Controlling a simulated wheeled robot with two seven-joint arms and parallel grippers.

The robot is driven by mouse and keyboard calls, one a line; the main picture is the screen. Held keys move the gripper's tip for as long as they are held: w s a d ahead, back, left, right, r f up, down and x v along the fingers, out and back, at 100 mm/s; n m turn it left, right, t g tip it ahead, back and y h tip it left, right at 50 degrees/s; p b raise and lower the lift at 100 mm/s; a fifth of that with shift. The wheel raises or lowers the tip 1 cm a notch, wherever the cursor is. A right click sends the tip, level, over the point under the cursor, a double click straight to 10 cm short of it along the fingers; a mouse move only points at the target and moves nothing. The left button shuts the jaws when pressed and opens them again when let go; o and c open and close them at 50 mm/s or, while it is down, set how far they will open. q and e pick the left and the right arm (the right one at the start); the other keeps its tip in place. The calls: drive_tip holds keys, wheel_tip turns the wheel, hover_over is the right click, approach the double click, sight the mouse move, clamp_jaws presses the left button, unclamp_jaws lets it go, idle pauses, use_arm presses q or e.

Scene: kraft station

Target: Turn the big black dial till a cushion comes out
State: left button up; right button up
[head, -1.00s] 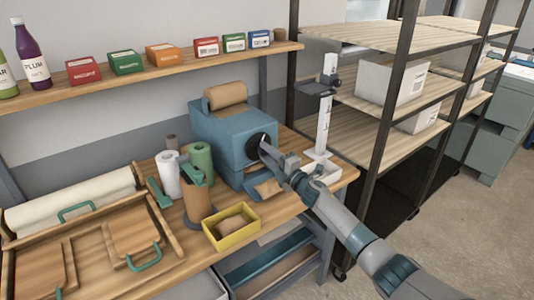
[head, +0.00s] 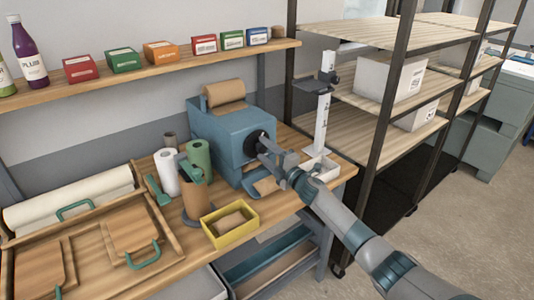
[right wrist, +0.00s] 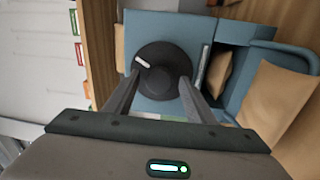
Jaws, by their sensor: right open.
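The big black dial (head: 258,143) is on the front of a blue machine (head: 222,130) on the bench. In the right wrist view the dial (right wrist: 160,75) faces the camera, its white mark pointing up and left. My right gripper (head: 264,147) is at the dial. In the wrist view its fingers (right wrist: 160,80) are apart, one over each side of the dial. I cannot tell whether they touch it. Brown paper shows at the outlet below the dial (head: 265,187); I cannot tell whether it is a cushion. My left gripper is out of view.
A yellow box (head: 244,232) with a brown piece in it stands in front of the machine. Rolls (head: 167,172) stand left of it. A white post (head: 322,115) stands at right, beside a dark-framed shelf rack (head: 385,110). A wooden tray (head: 176,255) is at left.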

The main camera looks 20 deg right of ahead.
drive_tip(key=shift+s, duration=0.15)
drive_tip(key=b+v, duration=0.4)
drive_tip(key=v, duration=1.3)
drive_tip(key=shift+d+f, duration=0.1)
drive_tip(key=shift+f, duration=0.1)
